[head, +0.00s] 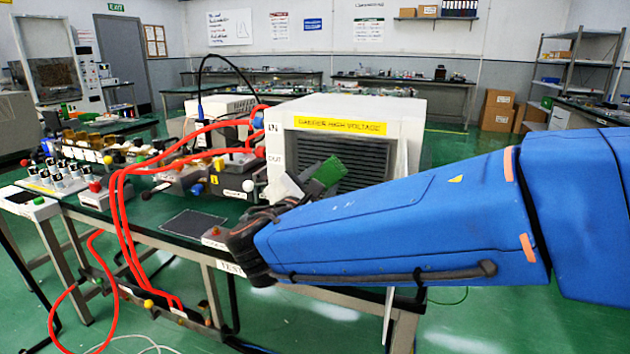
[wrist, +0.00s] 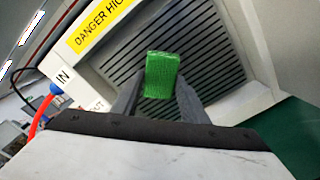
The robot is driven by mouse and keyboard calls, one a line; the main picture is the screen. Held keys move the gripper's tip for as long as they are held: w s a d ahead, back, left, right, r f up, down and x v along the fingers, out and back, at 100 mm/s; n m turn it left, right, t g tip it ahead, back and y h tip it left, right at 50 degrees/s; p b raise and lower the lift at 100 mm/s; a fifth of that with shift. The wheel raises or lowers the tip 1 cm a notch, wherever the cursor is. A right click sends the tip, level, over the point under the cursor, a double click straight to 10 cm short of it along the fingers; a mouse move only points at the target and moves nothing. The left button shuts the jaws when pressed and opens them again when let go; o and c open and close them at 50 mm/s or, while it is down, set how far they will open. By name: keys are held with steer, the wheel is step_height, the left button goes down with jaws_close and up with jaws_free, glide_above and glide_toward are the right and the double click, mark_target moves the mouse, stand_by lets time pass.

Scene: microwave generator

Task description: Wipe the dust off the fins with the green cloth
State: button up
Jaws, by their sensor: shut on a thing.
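The green cloth (head: 328,173) is a small block-like pad at the end of my gripper (head: 292,186). In the wrist view the cloth (wrist: 162,75) sits between the two fingers of my gripper (wrist: 160,98), which is shut on it. The dark slatted fins (head: 345,150) are in the front of a white cabinet, under a yellow high-voltage label. In the wrist view the fins (wrist: 215,55) lie straight behind the cloth. I cannot tell whether the cloth touches them. Dust on the fins is too fine to make out.
The white cabinet (head: 405,115) stands on a green bench. Red cables (head: 120,200) loop over the bench at left, and a blue plug (wrist: 57,88) with a red cable is beside the fins. A dark mesh mat (head: 192,223) lies at the bench's front. Floor at right is clear.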

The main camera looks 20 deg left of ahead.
steer(key=shift+s+d, duration=0.2)
steer(key=shift+d, duration=1.85)
steer(key=shift+s+d, duration=0.2)
steer(key=shift+d, duration=1.8)
steer(key=s, duration=0.6)
steer(key=shift+a, duration=0.25)
steer(key=s, duration=0.3)
steer(key=shift+a, duration=0.1)
steer(key=shift+a, duration=0.1)
